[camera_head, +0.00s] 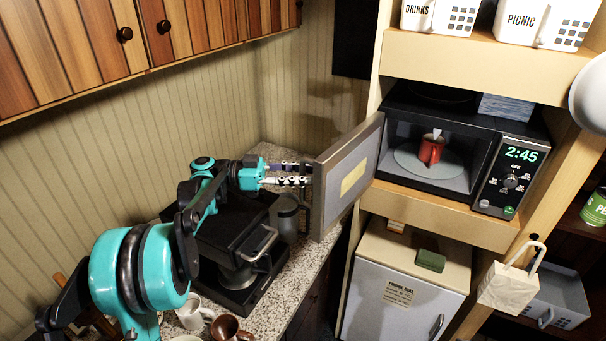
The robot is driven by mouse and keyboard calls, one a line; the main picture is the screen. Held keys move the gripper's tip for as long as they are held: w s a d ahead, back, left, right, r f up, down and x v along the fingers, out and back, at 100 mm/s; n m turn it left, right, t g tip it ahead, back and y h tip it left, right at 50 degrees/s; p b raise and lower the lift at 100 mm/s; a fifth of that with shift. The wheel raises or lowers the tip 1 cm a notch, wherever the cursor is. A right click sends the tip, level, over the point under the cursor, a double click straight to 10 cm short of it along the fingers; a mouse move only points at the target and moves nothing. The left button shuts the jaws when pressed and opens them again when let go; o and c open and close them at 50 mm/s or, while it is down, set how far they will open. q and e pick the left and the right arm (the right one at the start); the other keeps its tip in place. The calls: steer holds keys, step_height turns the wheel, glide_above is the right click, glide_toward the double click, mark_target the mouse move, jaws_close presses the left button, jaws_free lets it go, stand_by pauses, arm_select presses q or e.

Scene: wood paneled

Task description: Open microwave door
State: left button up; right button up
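The microwave (465,150) sits in a wooden shelf unit at the right. Its door (349,175) is swung wide open toward the left, so the inside shows. A red mug (431,150) stands inside on the round turntable (408,163). My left gripper (305,175) is at the left side of the open door, with its fingertips at or very near the door's outer edge. The fingers appear spread apart with a gap between them. I cannot tell whether they touch the door. My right gripper is not in view.
A black coffee machine (225,228) stands on the speckled counter (305,262) under my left arm. Mugs (228,328) stand at the counter's front. A small white fridge (400,285) is below the microwave. Wooden cabinets (90,45) hang at the upper left.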

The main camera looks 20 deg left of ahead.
arm_select(q)
steer(key=shift+w, duration=0.1)
steer(key=shift+a, duration=0.1)
steer(key=v, duration=1.1)
steer(key=shift+a, duration=0.4)
